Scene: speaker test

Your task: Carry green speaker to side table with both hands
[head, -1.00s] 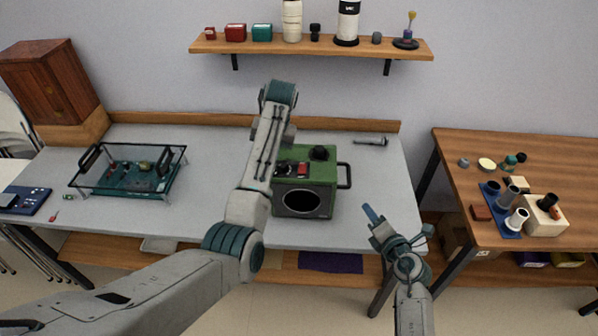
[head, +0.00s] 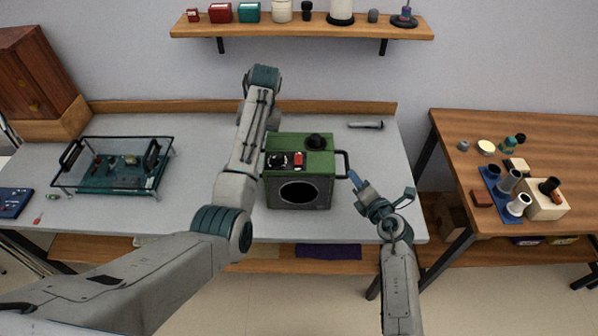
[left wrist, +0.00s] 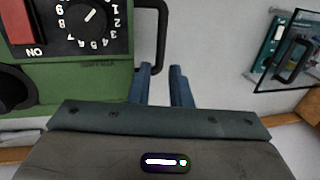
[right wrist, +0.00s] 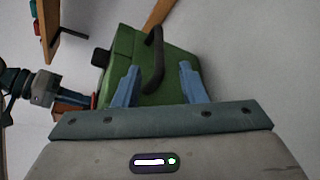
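The green speaker (head: 316,163) stands upright on the grey workbench (head: 200,210), a black handle on its right side. My right gripper (head: 382,187) is open just right of that handle. In the right wrist view the handle (right wrist: 155,55) shows between the spread fingers (right wrist: 159,84). In the head view my left gripper is hidden behind my left arm. In the left wrist view its fingers (left wrist: 162,84) are apart near the lower end of the speaker's other handle (left wrist: 162,30); contact cannot be told. The wooden side table (head: 550,135) stands at the right.
Cups on a blue mat (head: 491,183) and a cream block (head: 552,212) occupy the side table's front; its back right is bare. A glass-topped case (head: 125,180) sits left on the workbench. A dark tool (head: 366,125) lies behind the speaker. A gap separates the tables.

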